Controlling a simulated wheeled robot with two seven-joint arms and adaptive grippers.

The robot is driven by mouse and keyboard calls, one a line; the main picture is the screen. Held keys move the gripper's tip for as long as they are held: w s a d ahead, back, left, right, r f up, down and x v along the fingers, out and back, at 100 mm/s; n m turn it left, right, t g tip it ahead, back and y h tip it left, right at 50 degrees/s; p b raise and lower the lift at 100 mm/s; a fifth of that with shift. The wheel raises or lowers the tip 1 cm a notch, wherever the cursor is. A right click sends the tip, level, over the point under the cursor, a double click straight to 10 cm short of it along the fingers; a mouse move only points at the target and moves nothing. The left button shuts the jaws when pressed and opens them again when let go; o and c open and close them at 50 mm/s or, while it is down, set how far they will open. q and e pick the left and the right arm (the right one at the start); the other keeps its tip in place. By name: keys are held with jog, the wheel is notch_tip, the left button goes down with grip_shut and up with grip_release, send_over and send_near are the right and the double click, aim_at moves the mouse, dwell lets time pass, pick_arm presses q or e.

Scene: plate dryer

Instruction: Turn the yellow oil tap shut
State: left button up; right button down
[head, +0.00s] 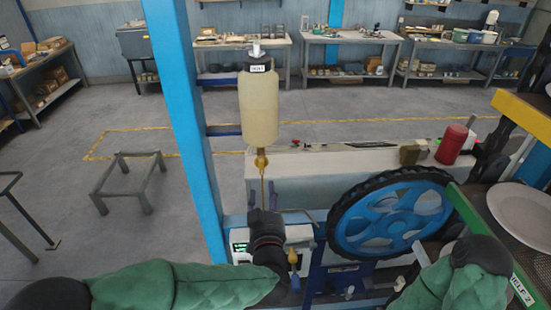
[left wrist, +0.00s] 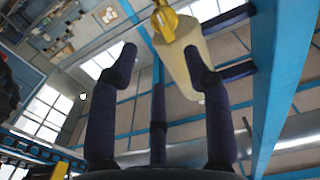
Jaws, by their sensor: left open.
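The yellow oil tap (head: 261,160) sits under a cream oil bottle (head: 258,108) beside the blue post. A thin yellow pipe runs down from it. My left gripper (head: 262,194) points up just below the tap, its fingers apart and empty. In the left wrist view the open fingers (left wrist: 160,52) reach upward, with the yellow tap (left wrist: 164,20) beyond and above them and the bottle (left wrist: 186,55) behind the right finger. I see no finger clearly touching the tap. The tap handle's exact angle is hard to tell. My right gripper is out of view; only my right arm shows.
A blue post (head: 187,120) stands left of the tap. A large blue wheel with a black rim (head: 393,213) is to the right. A small yellow-handled valve (head: 293,257) is low beside my left wrist. A red cylinder (head: 451,145) and white plates (head: 520,215) are further right.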

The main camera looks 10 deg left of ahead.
aim_at(263, 169)
pick_arm(q)
jog(key=p+x, duration=0.1)
jog(key=x, duration=0.9)
jog(key=shift+w+a+p, duration=0.15)
jog(key=shift+w+p, duration=0.15)
grip_shut()
